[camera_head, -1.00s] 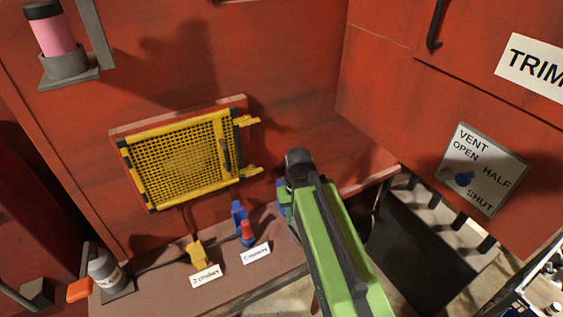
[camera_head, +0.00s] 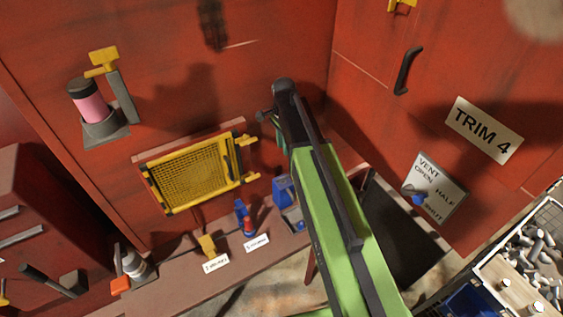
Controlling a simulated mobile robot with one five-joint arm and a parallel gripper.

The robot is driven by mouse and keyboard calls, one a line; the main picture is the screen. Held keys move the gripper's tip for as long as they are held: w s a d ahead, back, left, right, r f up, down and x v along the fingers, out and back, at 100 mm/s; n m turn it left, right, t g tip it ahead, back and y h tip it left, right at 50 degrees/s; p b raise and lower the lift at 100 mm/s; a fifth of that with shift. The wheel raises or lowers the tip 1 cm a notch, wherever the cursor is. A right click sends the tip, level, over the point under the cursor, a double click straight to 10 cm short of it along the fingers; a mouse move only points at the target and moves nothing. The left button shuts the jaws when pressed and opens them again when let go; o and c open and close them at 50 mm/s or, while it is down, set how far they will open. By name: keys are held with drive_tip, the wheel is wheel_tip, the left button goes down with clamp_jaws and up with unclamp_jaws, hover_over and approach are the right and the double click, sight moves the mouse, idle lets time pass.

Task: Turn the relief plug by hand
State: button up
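I cannot pick out the relief plug for certain. A small red-topped blue fitting (camera_head: 247,222) and a yellow fitting (camera_head: 207,244) stand on the low ledge, each with a small white label too small to read. My green arm reaches up across the middle, and my gripper (camera_head: 268,116) is at its dark far end, in front of the red wall. It is above and to the right of the yellow mesh guard (camera_head: 190,174), apart from both fittings. The fingers are small and mostly hidden by my arm, so their opening does not show.
A pink cylinder in a grey bracket (camera_head: 105,128) is on the left wall. A VENT plate with a blue knob (camera_head: 436,188), a TRIM 4 sign (camera_head: 484,131) and a black handle (camera_head: 407,72) are at right. A bin of metal parts (camera_head: 533,250) stands lower right.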

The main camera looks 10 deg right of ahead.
sight(283, 177)
wheel_tip(283, 177, down, 18)
drive_tip(key=b, duration=1.8)
drive_tip(key=shift+r, duration=0.3)
clamp_jaws()
drive_tip(key=shift+a, duration=0.2)
drive_tip(key=shift+d, duration=0.1)
